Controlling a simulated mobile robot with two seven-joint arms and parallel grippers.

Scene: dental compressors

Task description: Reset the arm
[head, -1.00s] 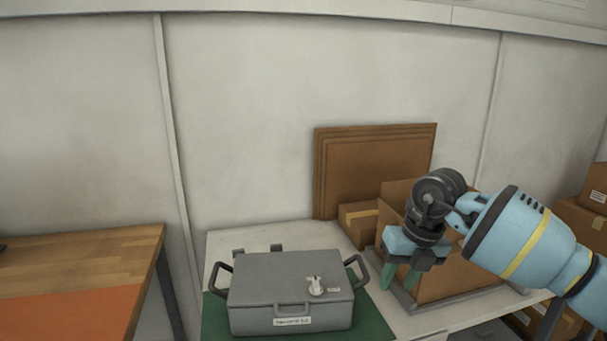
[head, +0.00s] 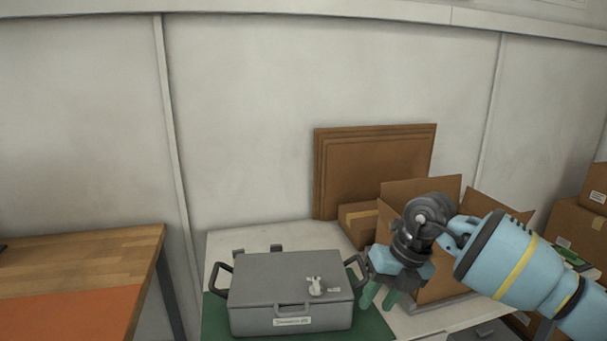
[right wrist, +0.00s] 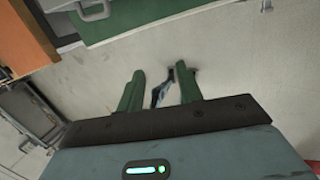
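My right gripper (head: 378,298) hangs from the blue arm on the right of the head view. It is above the table, just right of the grey case. In the right wrist view its two green fingers (right wrist: 160,74) stand apart with nothing clearly held. A small dark bluish shape between them is too unclear to name. The grey case (head: 262,291), with side handles, a front label and a small pale knob (head: 316,286) on its lid, sits closed on a green mat (head: 215,318). My left gripper is not in view.
An open cardboard box (head: 408,190) stands behind my right gripper, with a smaller closed box (head: 357,222) and leaning brown panels (head: 375,170). A wooden table (head: 80,262) with an orange mat (head: 65,315) is at left. More boxes (head: 578,225) are at right.

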